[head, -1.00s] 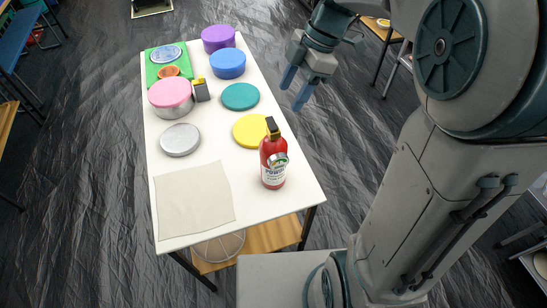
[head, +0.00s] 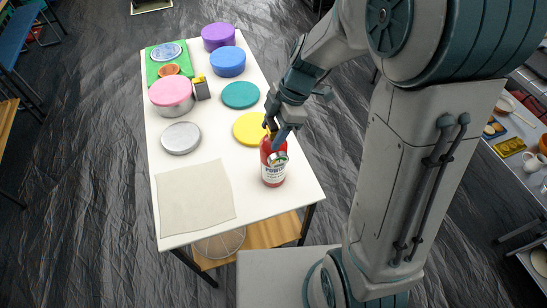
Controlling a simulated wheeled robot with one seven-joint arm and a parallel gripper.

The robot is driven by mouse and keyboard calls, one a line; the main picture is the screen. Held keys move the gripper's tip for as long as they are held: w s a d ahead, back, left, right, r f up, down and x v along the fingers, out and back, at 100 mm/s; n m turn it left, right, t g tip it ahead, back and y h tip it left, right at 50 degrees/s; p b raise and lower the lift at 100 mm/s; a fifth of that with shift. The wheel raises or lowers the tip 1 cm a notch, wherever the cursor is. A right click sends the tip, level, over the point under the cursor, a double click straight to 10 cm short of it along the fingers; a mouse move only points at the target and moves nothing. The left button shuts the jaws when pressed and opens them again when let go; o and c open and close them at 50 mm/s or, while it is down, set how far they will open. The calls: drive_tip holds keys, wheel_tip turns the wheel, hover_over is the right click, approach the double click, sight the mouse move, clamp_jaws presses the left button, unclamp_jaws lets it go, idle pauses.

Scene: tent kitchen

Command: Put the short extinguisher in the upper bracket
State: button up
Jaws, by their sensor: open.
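A red extinguisher (head: 273,165) with a white label stands upright near the front right of the white table (head: 205,222). No bracket can be made out in this view.
A yellow lid (head: 247,128) lies just behind the extinguisher. A beige cloth (head: 195,197), a silver lid (head: 180,138), a pink-lidded tin (head: 171,94), a teal lid (head: 240,95) and blue (head: 228,62) and purple (head: 218,37) tins cover much of the table.

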clamp_jaws()
drive_tip(key=shift+s+f, duration=0.1)
drive_tip(key=shift+s, duration=0.05)
idle(1.3)
